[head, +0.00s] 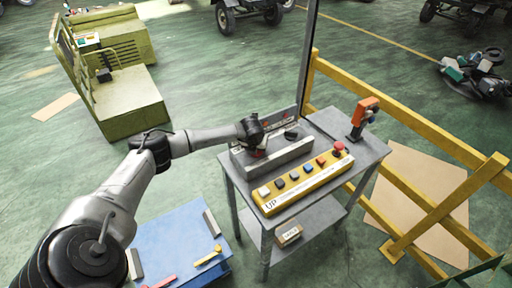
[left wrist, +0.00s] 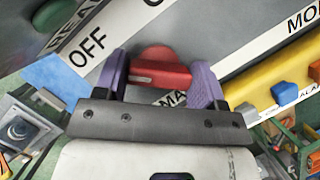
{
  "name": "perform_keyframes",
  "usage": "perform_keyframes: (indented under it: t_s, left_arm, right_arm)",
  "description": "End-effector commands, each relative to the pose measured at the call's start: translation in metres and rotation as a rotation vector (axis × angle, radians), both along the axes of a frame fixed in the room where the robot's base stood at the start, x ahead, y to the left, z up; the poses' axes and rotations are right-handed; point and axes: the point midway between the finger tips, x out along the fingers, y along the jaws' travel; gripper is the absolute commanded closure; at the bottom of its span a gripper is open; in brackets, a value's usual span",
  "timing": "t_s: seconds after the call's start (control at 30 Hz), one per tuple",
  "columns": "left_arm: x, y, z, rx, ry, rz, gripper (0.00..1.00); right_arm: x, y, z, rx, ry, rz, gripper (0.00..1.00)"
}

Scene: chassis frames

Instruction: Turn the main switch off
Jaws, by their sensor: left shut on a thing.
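The main switch is a red rotary knob (left wrist: 161,72) on a grey control box (head: 277,156), which stands on a grey metal table. My left gripper (head: 256,147) is at the left part of this box and mostly covers the switch in the head view. In the left wrist view its purple fingers (left wrist: 163,80) are on both sides of the knob's grip bar and shut on it. A white label reading OFF (left wrist: 88,42) is up and left of the knob. Part of another label, "MA", shows below it. My right gripper is not in view.
A yellow button panel (head: 303,187) marked UP lies in front of the box. An orange device (head: 363,113) stands at the table's back right. A yellow railing (head: 405,125) runs along the right. A blue table (head: 170,240) is at lower left.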

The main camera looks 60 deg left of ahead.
Motion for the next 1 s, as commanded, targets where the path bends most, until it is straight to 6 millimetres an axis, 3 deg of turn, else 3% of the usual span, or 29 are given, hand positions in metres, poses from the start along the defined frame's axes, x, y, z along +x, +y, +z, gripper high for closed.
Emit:
perform_keyframes:
  t_s: [0.53, 0.57, 0.6, 0.8, 1.0]
  left_arm:
    - [0.0003, 0.0002, 0.0007, -0.001, -0.002, 0.021, 0.6]
    - [0.0003, 0.0002, 0.0007, -0.001, -0.002, 0.021, 0.33]
    - [0.0003, 0.0002, 0.0007, -0.001, -0.002, 0.021, 0.29]
    - [0.0001, 0.0001, 0.0003, -0.001, -0.001, 0.019, 0.11]
    - [0.0, 0.0, 0.0002, 0.0, 0.0, 0.018, 0.11]
  right_arm:
    - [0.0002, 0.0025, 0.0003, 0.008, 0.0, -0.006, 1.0]
    - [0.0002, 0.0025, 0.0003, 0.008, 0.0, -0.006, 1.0]
    - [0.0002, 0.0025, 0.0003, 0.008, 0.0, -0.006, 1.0]
    - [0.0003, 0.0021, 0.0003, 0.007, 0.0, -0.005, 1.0]
    - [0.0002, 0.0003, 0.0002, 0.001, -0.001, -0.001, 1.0]
